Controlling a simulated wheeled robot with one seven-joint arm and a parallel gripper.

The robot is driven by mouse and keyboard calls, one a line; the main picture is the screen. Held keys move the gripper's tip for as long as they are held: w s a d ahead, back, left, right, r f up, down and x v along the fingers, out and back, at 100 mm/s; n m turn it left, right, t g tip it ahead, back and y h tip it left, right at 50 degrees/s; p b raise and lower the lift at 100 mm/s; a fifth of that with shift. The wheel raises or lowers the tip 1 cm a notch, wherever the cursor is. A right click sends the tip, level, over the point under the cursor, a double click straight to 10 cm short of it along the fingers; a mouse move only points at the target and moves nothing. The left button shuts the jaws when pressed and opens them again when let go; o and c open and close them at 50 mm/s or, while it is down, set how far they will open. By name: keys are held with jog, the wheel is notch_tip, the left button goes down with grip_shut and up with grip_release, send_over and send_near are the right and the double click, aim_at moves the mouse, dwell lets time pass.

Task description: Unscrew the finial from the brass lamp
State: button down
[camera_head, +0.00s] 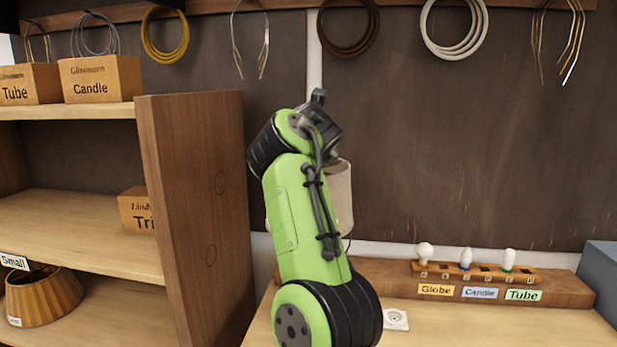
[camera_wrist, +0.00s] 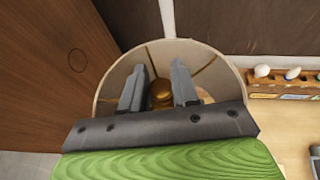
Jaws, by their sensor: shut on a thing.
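The lamp's pale shade (camera_wrist: 108,90) is seen from above in the wrist view, with its open top around my gripper's fingers. The round brass finial (camera_wrist: 161,91) is at the shade's centre, between the two grey fingers. My gripper (camera_wrist: 158,82) is shut on it. In the head view, only part of the shade (camera_head: 343,196) shows behind my green arm. My arm hides the gripper, the finial and most of the lamp there.
A wooden shelf unit (camera_head: 196,200) stands close on the left, holding boxes and a small shade (camera_head: 42,295). A bulb rack (camera_head: 475,271) with labels Globe, Candle and Tube is on the right. Wire coils (camera_head: 455,28) hang along the wall. Bench space before the rack is mostly clear.

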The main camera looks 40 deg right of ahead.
jog(key=n+t+y, duration=0.2)
jog(key=y, duration=0.1)
jog(key=shift+d+n, duration=0.2)
jog(key=shift+n, duration=0.2)
jog(key=shift+w+a, duration=0.15)
jog(key=shift+a, duration=0.1)
jog(key=n+y+p, duration=0.2)
jog(key=r+n+t+y+p, duration=0.1)
jog(key=n+y, duration=0.1)
jog(key=y, duration=0.1)
jog(key=shift+d+n+p, duration=0.15)
jog(key=shift+n+p, duration=0.15)
jog(key=shift+p, duration=0.05)
jog(key=n+y+p, duration=0.2)
jog(key=y+p, duration=0.1)
jog(key=shift+d+n+y, duration=0.1)
jog(key=shift+n+y, duration=0.2)
jog(key=shift+n, duration=0.1)
jog(key=shift+f+n+y+p, duration=0.15)
jog(key=shift+n+y+p, duration=0.2)
jog(key=shift+p, duration=0.3)
jog(key=shift+w+a+f+n, duration=0.1)
jog(key=shift+a+f+n, duration=0.15)
jog(key=shift+c, duration=2.2)
grip_release()
